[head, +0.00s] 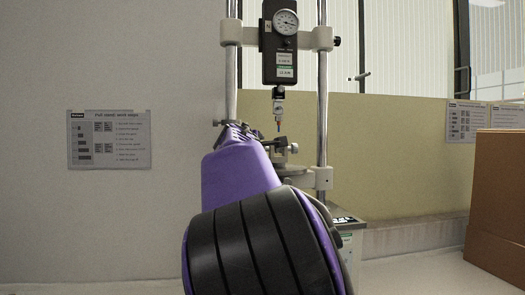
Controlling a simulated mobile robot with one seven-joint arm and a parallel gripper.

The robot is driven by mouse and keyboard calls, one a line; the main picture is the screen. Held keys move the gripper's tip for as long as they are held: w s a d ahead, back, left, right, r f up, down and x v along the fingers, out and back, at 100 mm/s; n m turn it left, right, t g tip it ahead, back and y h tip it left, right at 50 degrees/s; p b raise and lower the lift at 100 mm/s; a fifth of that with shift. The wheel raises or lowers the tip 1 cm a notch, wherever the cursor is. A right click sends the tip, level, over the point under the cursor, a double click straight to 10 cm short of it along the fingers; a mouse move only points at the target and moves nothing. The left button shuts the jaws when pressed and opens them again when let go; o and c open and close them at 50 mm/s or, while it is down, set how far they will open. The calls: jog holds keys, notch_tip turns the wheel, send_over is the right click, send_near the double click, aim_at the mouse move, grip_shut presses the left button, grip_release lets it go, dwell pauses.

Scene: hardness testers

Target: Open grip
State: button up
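A test stand (322,90) with two upright metal columns stands ahead in the head view. A dark force gauge (276,65) with a round dial hangs between its columns. A small upper fixture (279,108) with a thin tip hangs below the gauge. A lower metal grip (286,150) with side knobs sits beneath it, partly hidden by my purple and black arm. I cannot tell whether this grip is open. Small dark parts (238,130) show at the far end of my arm, in front of the stand; my gripper's fingers cannot be made out there.
A printed instruction sheet (108,139) is on the grey wall at left. More sheets (466,121) hang at right. Brown boxes (499,190) are stacked at the right edge. A low ledge (415,236) runs behind, with clear floor before it.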

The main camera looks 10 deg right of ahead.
jog(key=shift+w, duration=0.15)
jog(key=shift+c, duration=0.2)
grip_shut()
jog(key=shift+f, duration=0.15)
